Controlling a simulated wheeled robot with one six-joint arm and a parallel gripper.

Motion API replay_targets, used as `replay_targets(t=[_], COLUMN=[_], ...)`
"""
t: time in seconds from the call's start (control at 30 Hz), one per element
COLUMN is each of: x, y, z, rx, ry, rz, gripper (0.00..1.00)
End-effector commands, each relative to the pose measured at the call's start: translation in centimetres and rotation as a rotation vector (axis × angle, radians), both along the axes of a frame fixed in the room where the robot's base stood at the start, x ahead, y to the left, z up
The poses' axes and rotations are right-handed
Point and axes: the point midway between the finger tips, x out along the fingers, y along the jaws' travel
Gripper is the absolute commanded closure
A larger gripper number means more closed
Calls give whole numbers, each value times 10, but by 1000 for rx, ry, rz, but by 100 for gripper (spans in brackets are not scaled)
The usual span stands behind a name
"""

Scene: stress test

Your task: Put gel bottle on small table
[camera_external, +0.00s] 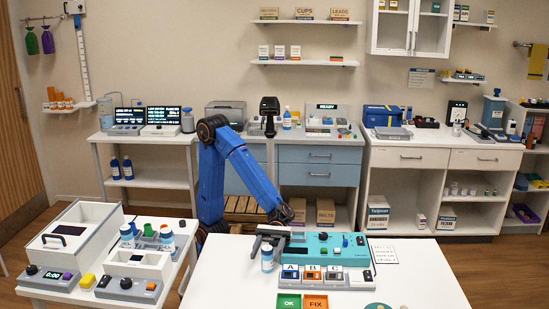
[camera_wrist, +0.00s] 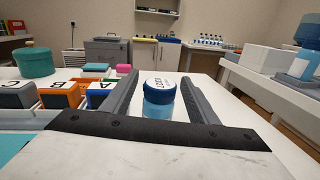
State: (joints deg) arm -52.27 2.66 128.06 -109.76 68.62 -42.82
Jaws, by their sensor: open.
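My gripper (camera_wrist: 160,77) is open, with one finger on each side of the bottle and visible gaps between. In the external view my gripper (camera_external: 266,240) reaches down from the blue arm. A smaller white table (camera_external: 75,293) stands at the left.
Lettered blocks A, B and C (camera_external: 312,273) and a teal device (camera_external: 325,246) lie close to the bottle's right. The front table's right part is mostly clear.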

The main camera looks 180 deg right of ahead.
Motion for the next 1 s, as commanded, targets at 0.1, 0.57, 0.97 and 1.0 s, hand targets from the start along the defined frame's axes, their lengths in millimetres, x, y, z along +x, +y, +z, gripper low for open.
replay_targets(t=[0.1,0.57,0.97,1.0], x=[16,23,23,23], y=[-3,-4,-3,-3], z=[-1,0,5,9], rx=[-1,-1,1,2], ry=[1,1,0,0], rz=[-3,0,0,0], gripper=[46,82,100,100])
